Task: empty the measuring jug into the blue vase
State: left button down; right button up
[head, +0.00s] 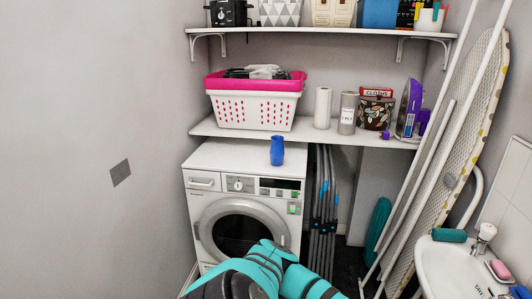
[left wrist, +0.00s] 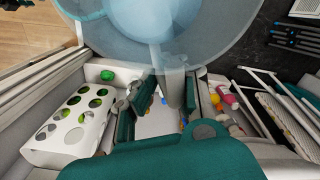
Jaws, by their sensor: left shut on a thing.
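The blue vase (head: 277,151) stands upright on the white top of the dryer (head: 243,220) in the head view, near its right side. In the left wrist view, the clear, bluish measuring jug (left wrist: 215,30) fills the upper middle, close to the camera. My left gripper (left wrist: 166,88) is shut on the jug, with its dark fingers just below the wide round part. A bluer patch shows within the jug, but I cannot tell how much it holds. The jug and both grippers are outside the head view; only my teal arm links show at its bottom edge.
A shelf (head: 330,137) above the dryer holds a pink-rimmed white basket (head: 255,105), canisters and a purple iron (head: 408,108). An ironing board (head: 455,160) leans at the right beside a sink (head: 462,262). A white box with round holes (left wrist: 100,125) is below.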

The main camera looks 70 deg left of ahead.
aim_at(277, 152)
jog(key=j+u, duration=0.1)
jog(key=u, duration=0.35)
jog(key=i+j+u, duration=0.1)
jog(key=u, duration=0.75)
jog(key=i+j+u, duration=0.1)
jog(key=u, duration=0.3)
jog(key=i+u, duration=0.3)
jog(key=i, duration=0.3)
jog(key=i+u, duration=0.35)
jog(key=i, duration=0.2)
jog(key=i+l+u, duration=0.3)
jog(key=i, duration=0.25)
